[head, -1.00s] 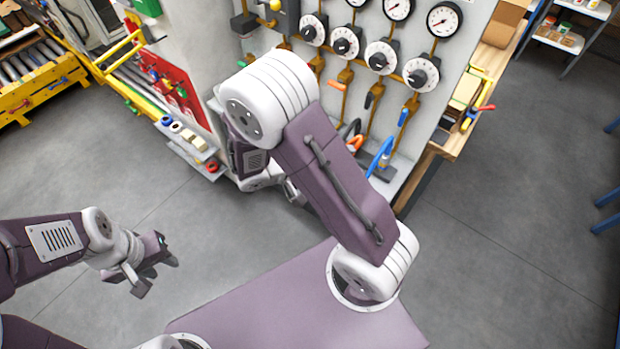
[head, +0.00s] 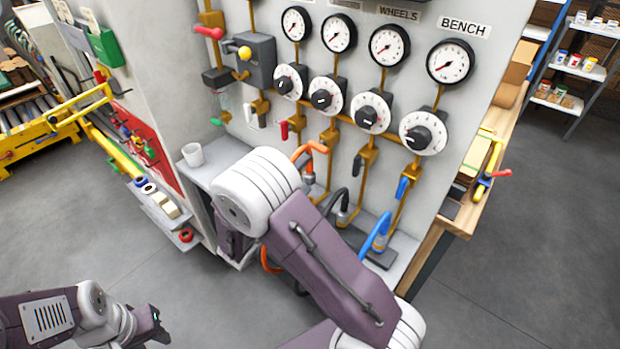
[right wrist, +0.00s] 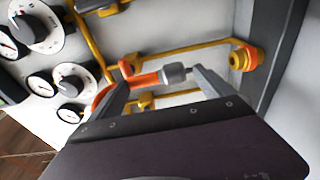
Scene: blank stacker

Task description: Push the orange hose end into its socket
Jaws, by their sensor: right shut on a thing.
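In the right wrist view my right gripper (right wrist: 160,86) is shut around the orange hose end (right wrist: 148,81). A grey metal tip (right wrist: 175,73) shows between the fingers and points right. In the head view this gripper is hidden behind my right elbow, while part of the orange hose (head: 312,147) arches beside the panel. A yellow-orange fitting (right wrist: 245,57) on a pipe lies beyond the fingers, with a gap to the tip. I cannot tell which fitting is the socket. My left gripper (head: 152,328) is at the lower left, away from the panel; its jaw opening is unclear.
The panel (head: 345,135) carries gauges, dials and yellow pipes. A black hose (head: 337,197) and a blue hose (head: 377,232) stand at its foot. A white cup (head: 193,154) sits on the ledge to the left. Open floor lies to the right.

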